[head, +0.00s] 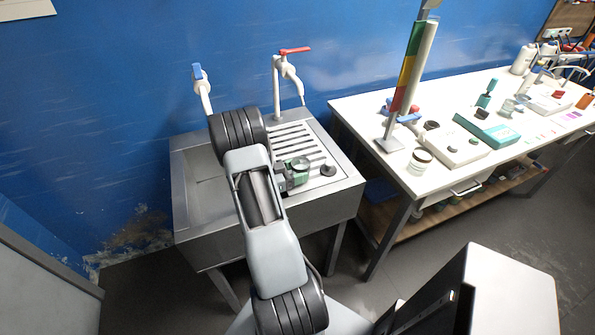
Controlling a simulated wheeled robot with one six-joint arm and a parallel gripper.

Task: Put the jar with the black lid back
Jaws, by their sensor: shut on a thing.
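My gripper (288,178) is over the ribbed drainboard of the metal sink, shut on a small greenish jar (300,168). My arm partly hides the jar and the fingers, and I cannot tell whether the jar touches the drainboard. A small black round piece (328,170), which looks like a lid or stopper, sits on the drainboard just right of the jar, apart from it. I cannot make out a black lid on the jar itself.
The metal sink (337,186) has a white tap with a red handle (287,68) and one with a blue handle (201,86) behind it. To the right, a white table (395,170) holds a pale jar (420,160), a teal box (487,129) and a tall coloured stand (408,68).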

